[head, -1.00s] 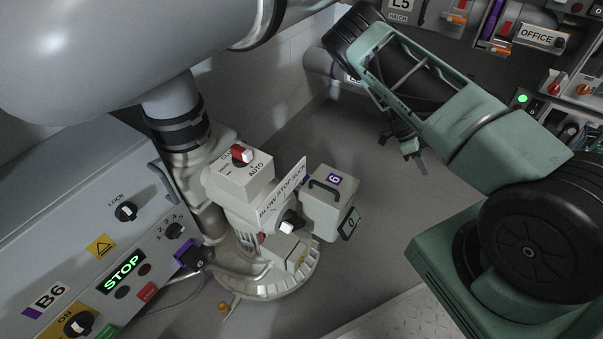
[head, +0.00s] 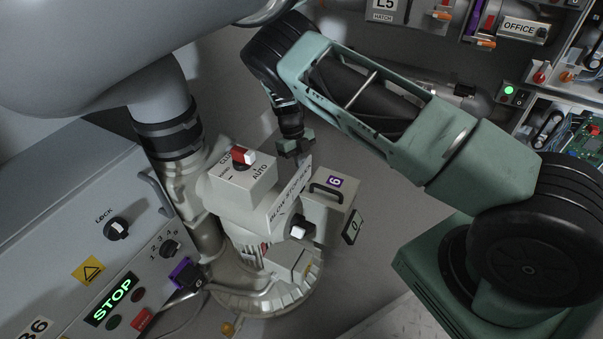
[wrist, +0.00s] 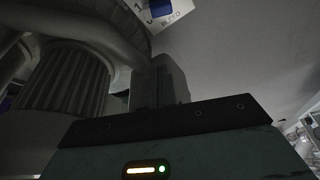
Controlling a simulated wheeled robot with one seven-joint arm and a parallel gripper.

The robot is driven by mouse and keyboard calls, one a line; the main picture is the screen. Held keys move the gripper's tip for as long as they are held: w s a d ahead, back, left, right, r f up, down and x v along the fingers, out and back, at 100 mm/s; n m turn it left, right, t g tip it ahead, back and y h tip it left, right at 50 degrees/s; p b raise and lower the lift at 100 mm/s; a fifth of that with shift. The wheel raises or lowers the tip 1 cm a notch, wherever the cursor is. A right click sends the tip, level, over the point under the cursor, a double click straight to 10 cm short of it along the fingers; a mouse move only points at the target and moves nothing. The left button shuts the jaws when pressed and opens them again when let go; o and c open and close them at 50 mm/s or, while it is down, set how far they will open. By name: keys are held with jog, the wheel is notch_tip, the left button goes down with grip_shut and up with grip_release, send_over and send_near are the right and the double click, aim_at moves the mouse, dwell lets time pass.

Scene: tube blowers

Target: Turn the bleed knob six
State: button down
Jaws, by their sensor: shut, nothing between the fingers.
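A pale plate (wrist: 170,14) with lettering that looks like BLEED is cut off at the top of the wrist view. A dark blue part (wrist: 160,7), seemingly the bleed knob, sits on it. The blower (head: 240,215) carries a purple label 6 (head: 335,182) on its side box in the head view; no bleed knob can be made out there. My gripper (head: 296,153) points down just behind the blower. In the wrist view my gripper (wrist: 160,82) is shut and empty, below the plate and apart from it in the picture.
A selector box (head: 243,180) with a red and white knob and a BLOW/STOP/SUCK plate (head: 290,200) stand close to my gripper. A control panel (head: 70,250) with a lit STOP sign is at left. Bare floor (head: 385,215) lies right of the blower.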

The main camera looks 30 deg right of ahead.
jog(key=f+b, duration=0.2)
jog(key=f, duration=0.1)
jog(key=f+b, duration=0.2)
jog(key=f, duration=0.1)
jog(key=f+b, duration=0.2)
jog(key=f, duration=0.1)
jog(key=shift+w+b, duration=0.25)
jog(key=shift+b, duration=0.05)
jog(key=shift+w+r, duration=0.2)
jog(key=shift+a, duration=0.1)
